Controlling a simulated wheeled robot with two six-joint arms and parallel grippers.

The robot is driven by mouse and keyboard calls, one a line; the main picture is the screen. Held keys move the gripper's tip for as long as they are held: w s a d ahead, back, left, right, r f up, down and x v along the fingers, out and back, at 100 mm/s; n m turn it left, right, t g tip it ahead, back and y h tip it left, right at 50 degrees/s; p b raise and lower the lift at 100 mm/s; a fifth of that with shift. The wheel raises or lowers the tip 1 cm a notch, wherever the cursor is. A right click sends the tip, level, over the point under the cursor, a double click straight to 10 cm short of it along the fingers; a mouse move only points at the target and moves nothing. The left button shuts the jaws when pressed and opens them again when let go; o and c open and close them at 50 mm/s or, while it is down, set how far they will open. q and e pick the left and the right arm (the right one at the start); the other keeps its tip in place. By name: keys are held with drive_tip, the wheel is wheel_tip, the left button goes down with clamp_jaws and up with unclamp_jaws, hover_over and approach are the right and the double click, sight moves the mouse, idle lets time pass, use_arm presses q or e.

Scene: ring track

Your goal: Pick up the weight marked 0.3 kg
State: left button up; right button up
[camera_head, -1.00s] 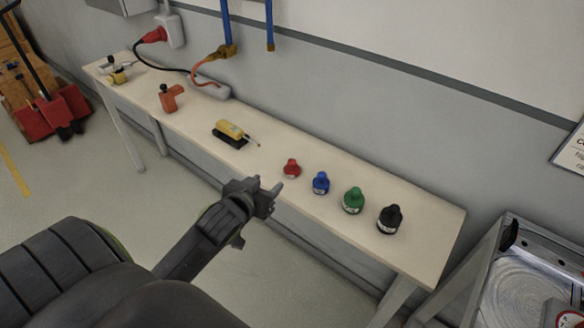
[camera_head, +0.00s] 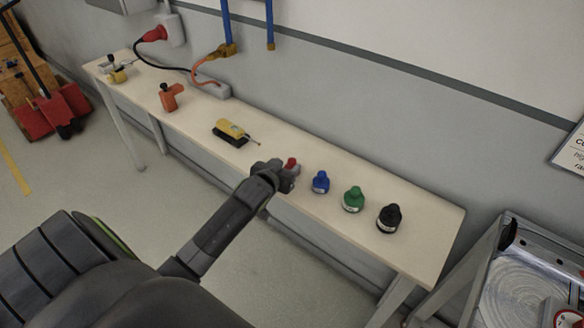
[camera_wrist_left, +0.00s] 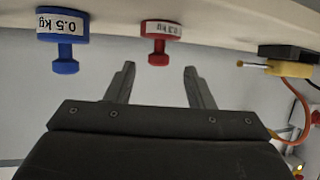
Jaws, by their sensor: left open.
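The red weight (camera_wrist_left: 160,30) sits on the bench, its label small and partly readable as 0.3 kg. In the left wrist view, which shows the scene upside down, its knob points towards the gap between my fingers. In the head view only the red top (camera_head: 292,162) shows; my gripper hides the rest. My left gripper (camera_wrist_left: 158,70) is open, with the fingertips apart on either side of the knob's line; I see no contact. It also shows in the head view (camera_head: 287,175). My right gripper is not in view.
A blue weight (camera_head: 320,183) marked 0.5 kg stands beside the red one, then a green weight (camera_head: 353,200) and a black weight (camera_head: 390,219). A yellow tool (camera_head: 231,130) lies on the other side. The bench (camera_head: 430,235) runs along the wall.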

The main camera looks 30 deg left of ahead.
sight(290, 163)
use_arm(q)
drive_tip(key=shift+x, duration=2.5)
drive_tip(key=shift+d, duration=0.1)
clamp_jaws()
